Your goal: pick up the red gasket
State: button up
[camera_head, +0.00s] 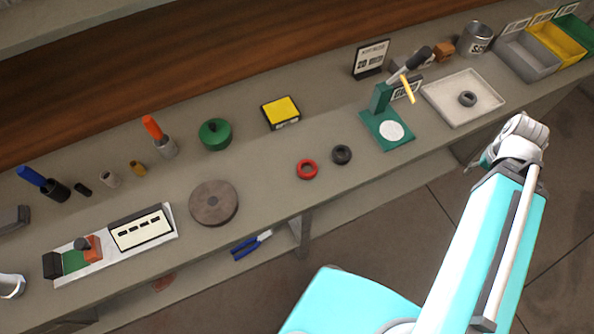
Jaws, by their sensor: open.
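The red gasket (307,169) is a small ring lying flat on the grey workbench (262,187), near its front edge at the middle of the view. A dark ring (341,155) lies just to its right, apart from it. My gripper (472,166) is at the right, off the bench's front edge and well to the right of the red gasket. It is mostly hidden behind my wrist, with only a small part showing. It holds nothing that I can see.
A green stand (387,129) with a white disc is right of the rings. A white tray (440,92) holds another dark ring. A brown disc (213,203) lies to the left, and a yellow-topped box (281,112) behind. The bench around the red gasket is clear.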

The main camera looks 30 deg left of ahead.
aim_at(306, 162)
jog(key=u, duration=1.2)
jog(key=k, duration=1)
jog(key=u, duration=0.3)
jog(key=i, duration=0.95)
